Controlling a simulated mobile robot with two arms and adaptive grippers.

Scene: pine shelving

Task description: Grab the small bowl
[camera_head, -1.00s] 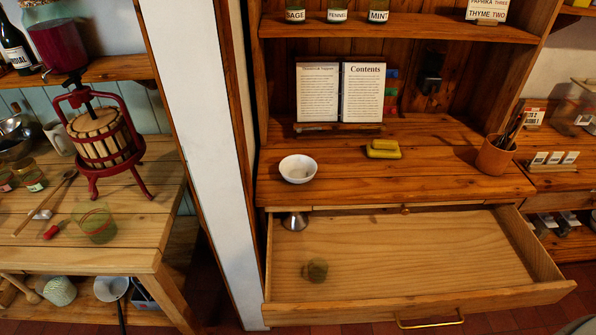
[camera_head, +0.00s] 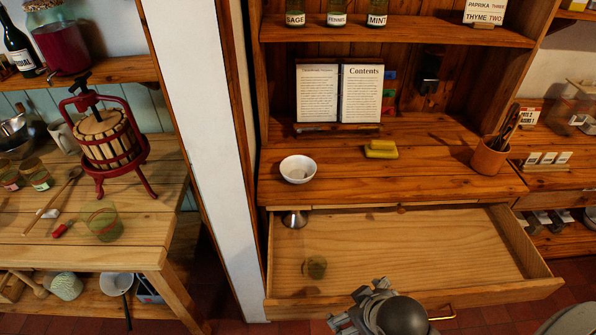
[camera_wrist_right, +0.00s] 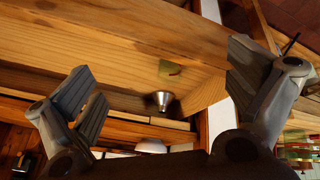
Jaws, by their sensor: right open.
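A white bowl (camera_head: 298,169) stands upright on the counter above the open drawer. A small metal bowl-like vessel (camera_head: 294,219) sits in the drawer's back left corner. Which one is the small bowl, I cannot tell for sure. In the right wrist view the metal vessel (camera_wrist_right: 161,100) and part of the white bowl (camera_wrist_right: 150,146) show between and beyond my fingers. My right gripper (camera_head: 350,309) is by the drawer's front edge, apart from both; in its wrist view its fingers (camera_wrist_right: 160,75) are spread wide and empty. My left gripper is not in view.
The drawer (camera_head: 430,245) is pulled out; a green glass (camera_head: 315,267) is inside it, and its right side is clear. A white post (camera_head: 195,150) is at left.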

